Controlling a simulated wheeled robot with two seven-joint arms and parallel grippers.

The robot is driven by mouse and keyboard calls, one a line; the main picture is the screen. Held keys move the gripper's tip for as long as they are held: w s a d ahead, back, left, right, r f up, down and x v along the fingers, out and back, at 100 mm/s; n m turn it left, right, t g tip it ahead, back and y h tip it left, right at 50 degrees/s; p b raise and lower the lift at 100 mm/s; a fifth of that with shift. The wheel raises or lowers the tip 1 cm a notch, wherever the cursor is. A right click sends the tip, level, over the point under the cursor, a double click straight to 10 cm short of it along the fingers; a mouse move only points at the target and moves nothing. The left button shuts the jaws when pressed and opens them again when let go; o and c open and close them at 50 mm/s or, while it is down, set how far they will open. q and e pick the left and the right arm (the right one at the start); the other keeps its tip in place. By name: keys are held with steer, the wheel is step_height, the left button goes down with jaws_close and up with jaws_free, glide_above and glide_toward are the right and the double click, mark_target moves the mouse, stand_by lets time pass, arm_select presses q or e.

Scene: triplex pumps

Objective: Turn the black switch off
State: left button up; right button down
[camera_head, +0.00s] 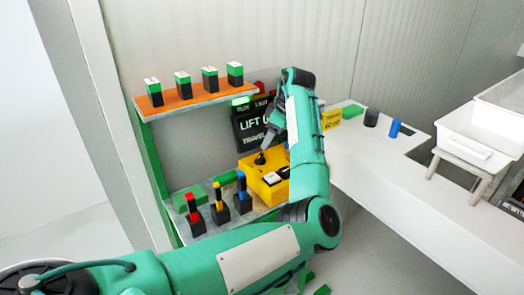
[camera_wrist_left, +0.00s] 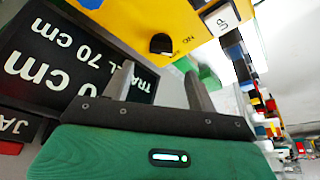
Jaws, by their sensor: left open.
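The black switch (camera_head: 260,158) is a small black knob on top of a yellow box (camera_head: 252,181). In the left wrist view the black switch (camera_wrist_left: 162,44) sits on the yellow face beside the printed word ON. My left gripper (camera_head: 267,143) points down just above and beside the switch. In the left wrist view its two grey fingers (camera_wrist_left: 160,82) are apart with nothing between them, and the switch is just beyond the tips. I cannot tell whether the fingers touch it. My right gripper is in neither view.
A dark LIFT display (camera_head: 250,125) stands close behind the gripper. Levers with red (camera_head: 191,203), yellow and blue handles stand left of the yellow box. White push buttons (camera_head: 272,178) are on the box. An orange shelf (camera_head: 180,101) holds several green-and-black blocks. A white counter (camera_head: 370,165) extends right.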

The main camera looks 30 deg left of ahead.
mark_target(260, 156)
arm_select(q)
steer(key=x, duration=0.7)
steer(key=shift+a+f+p, duration=0.1)
steer(key=shift+f+p, duration=0.1)
steer(key=shift+p, duration=0.2)
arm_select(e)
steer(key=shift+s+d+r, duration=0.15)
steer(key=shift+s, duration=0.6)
arm_select(q)
steer(key=shift+s, duration=0.1)
